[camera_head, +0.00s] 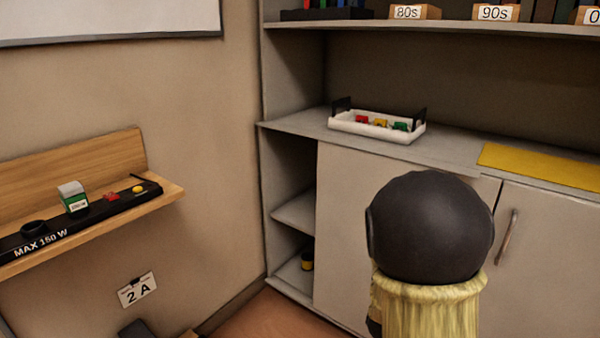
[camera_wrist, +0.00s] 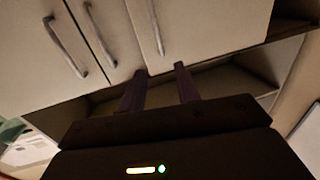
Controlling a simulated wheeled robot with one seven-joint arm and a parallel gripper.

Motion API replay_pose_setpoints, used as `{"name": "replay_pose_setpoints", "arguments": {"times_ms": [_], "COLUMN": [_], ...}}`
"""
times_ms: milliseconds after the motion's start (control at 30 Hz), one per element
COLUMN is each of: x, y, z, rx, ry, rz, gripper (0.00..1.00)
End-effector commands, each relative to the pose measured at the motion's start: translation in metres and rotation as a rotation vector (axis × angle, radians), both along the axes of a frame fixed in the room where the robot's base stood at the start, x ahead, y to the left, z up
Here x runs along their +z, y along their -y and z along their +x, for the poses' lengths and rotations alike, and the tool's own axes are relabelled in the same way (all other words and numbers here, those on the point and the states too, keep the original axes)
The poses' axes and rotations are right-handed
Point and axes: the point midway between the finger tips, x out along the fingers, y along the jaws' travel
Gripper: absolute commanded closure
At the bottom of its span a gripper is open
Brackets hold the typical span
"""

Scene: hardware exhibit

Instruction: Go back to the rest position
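My gripper (camera_wrist: 160,70) shows in the wrist view. Its two dark fingers stand apart with nothing between them, so it is open and empty. The fingers point toward the cabinet doors (camera_wrist: 185,25); I cannot tell how far off they are. The gripper does not show clearly in the head view.
A grey cabinet (camera_head: 350,230) has a white tray (camera_head: 375,127) with several small coloured parts and a yellow mat (camera_head: 540,166) on top. At left, a wooden wall shelf (camera_head: 160,190) holds a black "MAX 150 W" strip (camera_head: 45,240). Part of the cabinet front is hidden.

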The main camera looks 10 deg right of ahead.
Motion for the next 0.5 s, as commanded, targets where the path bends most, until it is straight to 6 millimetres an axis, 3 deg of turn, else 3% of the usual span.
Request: {"name": "replay_pose_setpoints", "arguments": {"times_ms": [167, 367, 500], "x": [-0.013, -0.042, -0.06], "y": [-0.015, -0.056, -0.088], "z": [0.003, -0.001, -0.016], "rx": [0.054, 0.177, 0.265], "ry": [-0.096, -0.324, -0.5], "rz": [0.081, 0.226, 0.304], "gripper": [0.68, 0.68, 0.68]}}
